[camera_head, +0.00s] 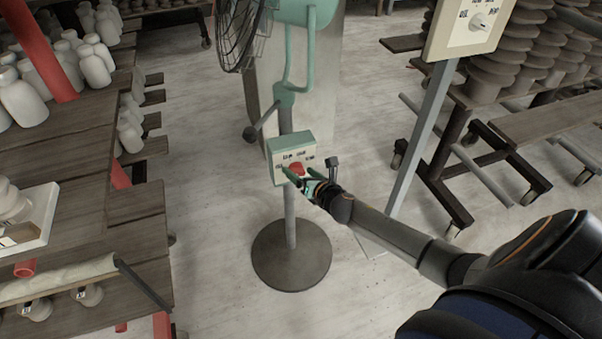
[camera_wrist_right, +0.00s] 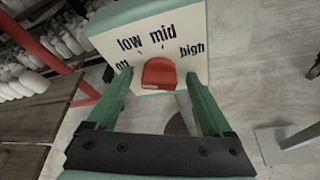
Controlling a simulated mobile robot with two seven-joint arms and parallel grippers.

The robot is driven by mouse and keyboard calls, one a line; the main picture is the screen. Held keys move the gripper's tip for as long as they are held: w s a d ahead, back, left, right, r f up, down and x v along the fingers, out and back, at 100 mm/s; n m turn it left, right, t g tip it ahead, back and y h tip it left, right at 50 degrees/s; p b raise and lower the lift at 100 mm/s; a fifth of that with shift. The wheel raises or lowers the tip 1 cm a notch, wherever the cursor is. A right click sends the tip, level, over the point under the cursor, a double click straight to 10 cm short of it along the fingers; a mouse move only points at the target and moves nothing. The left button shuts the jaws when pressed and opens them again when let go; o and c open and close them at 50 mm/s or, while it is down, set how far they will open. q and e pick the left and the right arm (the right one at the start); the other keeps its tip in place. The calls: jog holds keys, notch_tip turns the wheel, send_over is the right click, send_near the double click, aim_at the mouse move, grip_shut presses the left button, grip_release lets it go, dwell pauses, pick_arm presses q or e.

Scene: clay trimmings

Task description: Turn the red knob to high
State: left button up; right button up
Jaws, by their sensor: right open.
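The red knob (camera_head: 297,168) sits on the face of a pale green control box (camera_head: 279,146) on the fan's stand. In the right wrist view the red knob (camera_wrist_right: 159,73) is on the cream panel (camera_wrist_right: 196,66), below the marks "low" and "mid", with "off" to its left and "high" to its right. Its exact setting is hard to tell. My right gripper (camera_head: 291,173) is open, with its green fingers (camera_wrist_right: 160,93) on either side of the knob. I cannot tell whether they touch it. My left gripper is not in view.
The fan's round dark base (camera_head: 291,255) stands on the floor below. A wooden table (camera_head: 75,180) with white bottles is at the left. Another box with a white knob (camera_head: 481,21) stands on a grey post at the upper right, near wheeled racks (camera_head: 505,125).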

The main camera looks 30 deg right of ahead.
grip_shut()
dwell(0.7)
